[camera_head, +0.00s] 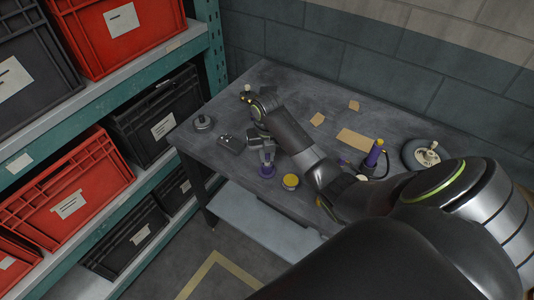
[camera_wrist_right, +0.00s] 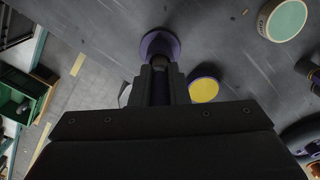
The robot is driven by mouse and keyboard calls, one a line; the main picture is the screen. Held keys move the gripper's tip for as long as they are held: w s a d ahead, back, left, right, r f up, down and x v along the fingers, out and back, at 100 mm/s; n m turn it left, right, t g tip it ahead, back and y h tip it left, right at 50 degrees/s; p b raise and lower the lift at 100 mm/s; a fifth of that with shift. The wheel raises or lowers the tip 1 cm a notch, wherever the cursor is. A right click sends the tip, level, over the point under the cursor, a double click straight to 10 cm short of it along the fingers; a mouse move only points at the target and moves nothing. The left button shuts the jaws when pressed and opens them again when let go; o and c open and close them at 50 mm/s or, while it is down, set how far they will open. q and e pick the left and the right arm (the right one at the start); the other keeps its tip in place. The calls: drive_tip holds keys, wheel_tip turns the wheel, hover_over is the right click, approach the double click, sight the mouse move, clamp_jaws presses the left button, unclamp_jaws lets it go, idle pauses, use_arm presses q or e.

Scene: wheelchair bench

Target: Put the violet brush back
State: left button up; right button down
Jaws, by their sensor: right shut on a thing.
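My right gripper (camera_head: 267,154) points down near the front edge of the grey bench. It is shut on the violet brush (camera_head: 267,171), of which a round violet end shows below the fingers. In the right wrist view the fingers (camera_wrist_right: 160,84) close on its dark stem, and the round violet end (camera_wrist_right: 160,44) lies just beyond them. The rest of the brush is hidden by the gripper. I cannot tell whether its end touches the bench top. My left gripper is not in view.
A yellow-topped round tin (camera_head: 290,182) stands close beside the gripper. A violet upright tool (camera_head: 374,153) and a grey wheel (camera_head: 422,153) are farther right. Cardboard pieces (camera_head: 354,138) lie toward the back. A dark block (camera_head: 231,143) and a round metal part (camera_head: 203,122) are left.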

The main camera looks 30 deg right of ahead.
drive_tip(key=shift+f, duration=0.4)
drive_tip(key=c, duration=1.3)
unclamp_jaws()
wheel_tip(320, 180, up, 7)
drive_tip(key=shift+r, duration=0.1)
wheel_tip(320, 180, up, 10)
drive_tip(key=p, duration=1)
drive_tip(key=shift+r, duration=0.15)
